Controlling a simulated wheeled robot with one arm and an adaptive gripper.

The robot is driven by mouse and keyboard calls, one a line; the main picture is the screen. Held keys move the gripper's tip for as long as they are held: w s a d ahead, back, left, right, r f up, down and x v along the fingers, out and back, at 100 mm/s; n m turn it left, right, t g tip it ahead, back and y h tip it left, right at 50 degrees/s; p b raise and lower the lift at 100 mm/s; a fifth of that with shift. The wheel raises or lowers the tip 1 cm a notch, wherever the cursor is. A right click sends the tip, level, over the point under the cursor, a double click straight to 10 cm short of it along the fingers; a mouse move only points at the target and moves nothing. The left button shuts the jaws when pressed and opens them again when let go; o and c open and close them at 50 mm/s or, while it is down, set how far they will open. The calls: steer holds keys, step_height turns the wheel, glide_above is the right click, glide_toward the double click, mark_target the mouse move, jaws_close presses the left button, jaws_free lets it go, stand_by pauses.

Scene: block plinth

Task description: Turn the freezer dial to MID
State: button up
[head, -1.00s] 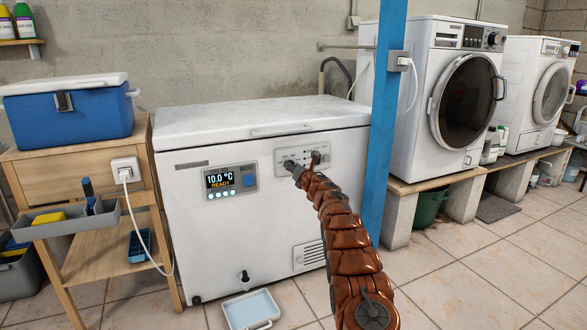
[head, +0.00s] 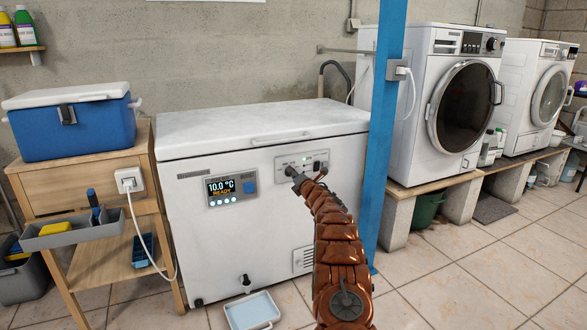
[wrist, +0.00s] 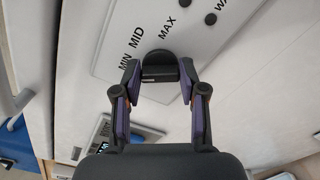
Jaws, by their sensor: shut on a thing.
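The white chest freezer (head: 262,225) stands against the wall with its lid down. Its control panel (head: 283,162) is on the upper right of the front. In the wrist view the panel (wrist: 190,40) shows the labels MIN, MID, MAX and part of another word. The dark dial (wrist: 158,60) sits below MID and MAX. My gripper (wrist: 157,72) is shut on the dial, one finger on each side. Which label the dial points to, I cannot tell. In the head view my gripper (head: 294,174) is at the panel and covers the dial.
A display (head: 220,188) on the freezer reads 10.0 °C and READY. A blue post (head: 384,130) stands close right of the freezer. A wooden stand (head: 88,185) with a blue cooler (head: 72,130) is at left. A shallow tray (head: 252,311) lies on the floor in front.

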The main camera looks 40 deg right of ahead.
steer(key=shift+f+m+p, duration=0.1)
steer(key=shift+m+p, duration=5.05)
steer(key=shift+m, duration=0.05)
steer(key=o, duration=1.1)
steer(key=shift+f, duration=0.1)
steer(key=shift+o, duration=0.2)
steer(key=shift+s, duration=0.15)
